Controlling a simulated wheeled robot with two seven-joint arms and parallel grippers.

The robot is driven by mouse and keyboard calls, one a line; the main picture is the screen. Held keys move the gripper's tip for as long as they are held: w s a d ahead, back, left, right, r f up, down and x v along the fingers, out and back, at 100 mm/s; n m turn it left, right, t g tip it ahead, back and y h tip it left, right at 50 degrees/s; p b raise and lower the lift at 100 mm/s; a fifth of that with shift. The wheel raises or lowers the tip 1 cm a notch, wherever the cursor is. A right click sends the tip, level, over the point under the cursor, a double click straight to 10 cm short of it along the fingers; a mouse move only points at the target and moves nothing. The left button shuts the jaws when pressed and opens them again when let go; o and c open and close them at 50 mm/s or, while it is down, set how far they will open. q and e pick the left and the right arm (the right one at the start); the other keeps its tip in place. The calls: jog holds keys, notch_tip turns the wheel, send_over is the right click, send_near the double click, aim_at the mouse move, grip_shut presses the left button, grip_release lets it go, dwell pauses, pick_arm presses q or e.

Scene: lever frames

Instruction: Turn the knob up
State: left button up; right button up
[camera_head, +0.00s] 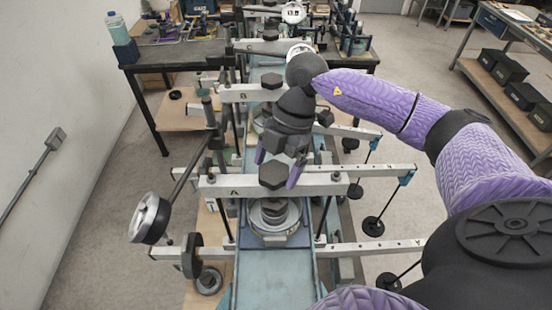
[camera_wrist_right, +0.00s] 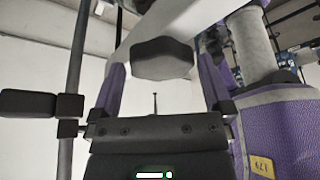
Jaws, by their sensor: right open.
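A black, lobed knob (camera_head: 272,177) sits on the front white crossbar of the lever frame, near the middle of the head view. In the right wrist view the knob (camera_wrist_right: 162,59) shows large, close in front of the jaws, under a pale bar. My right gripper (camera_head: 277,168) is open, with its two purple fingers pointing down, one on each side of the knob. In the right wrist view gaps show between the knob and the fingers (camera_wrist_right: 162,75), and nothing is held. Whether a finger touches the knob cannot be told. My left gripper is not in view.
The front crossbar (camera_head: 325,185) carries the knob. A round dial-like weight (camera_head: 150,218) hangs at the left. Further crossbars with similar knobs (camera_head: 271,81) stand behind. A dark workbench (camera_head: 180,52) with a bottle (camera_head: 118,28) is at the back left. Shelves (camera_head: 500,70) stand at the right.

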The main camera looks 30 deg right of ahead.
jog(key=shift+s, duration=0.1)
jog(key=c, duration=1)
jog(key=n, duration=0.2)
jog(key=n+g, duration=0.1)
jog(key=n, duration=0.1)
jog(key=n+g+h+b, duration=0.1)
jog(key=shift+w+a+n, duration=0.15)
jog(key=shift+w+n, duration=0.15)
jog(key=shift+n, duration=0.1)
jog(key=n, duration=0.2)
jog(key=n+g+h+b, duration=0.1)
jog(key=n, duration=0.2)
jog(key=shift+a+h, duration=0.1)
jog(key=shift+h, duration=0.2)
jog(key=n+h+b, duration=0.1)
jog(key=n, duration=0.2)
jog(key=shift+w+a, duration=0.1)
jog(key=shift+a+n+g+h, duration=0.1)
jog(key=shift+n+g+h, duration=0.35)
jog(key=shift+n, duration=1.15)
jog(key=shift+h, duration=0.25)
jog(key=shift+c, duration=0.2)
